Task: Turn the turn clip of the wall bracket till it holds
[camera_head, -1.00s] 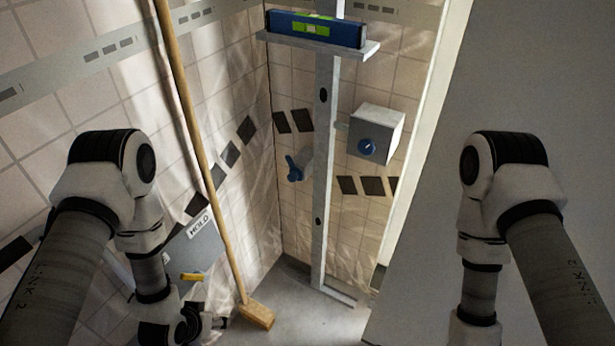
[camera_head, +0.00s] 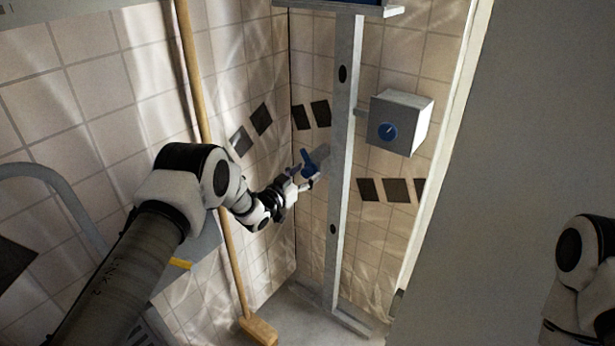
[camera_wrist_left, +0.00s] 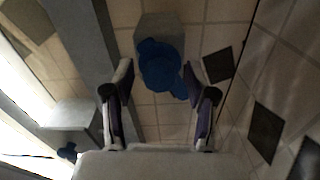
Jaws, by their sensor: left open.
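The blue turn clip (camera_head: 311,163) sits on the grey wall bracket, left of the upright metal post. In the left wrist view the clip (camera_wrist_left: 160,66) shows as a rounded blue piece with lobes, in front of the light grey bracket block (camera_wrist_left: 168,27). My left gripper (camera_head: 304,178) is right at the clip in the head view. In the left wrist view its jaws (camera_wrist_left: 157,78) are open, one on each side of the clip's near part. I cannot tell whether a finger touches it. My right gripper is out of view.
The metal post (camera_head: 343,120) stands just right of the clip. A grey box (camera_head: 410,112) with a blue knob (camera_head: 387,132) is beyond it. A broom (camera_head: 259,330) leans at the left, near my left arm. A large grey panel (camera_head: 490,170) fills the right.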

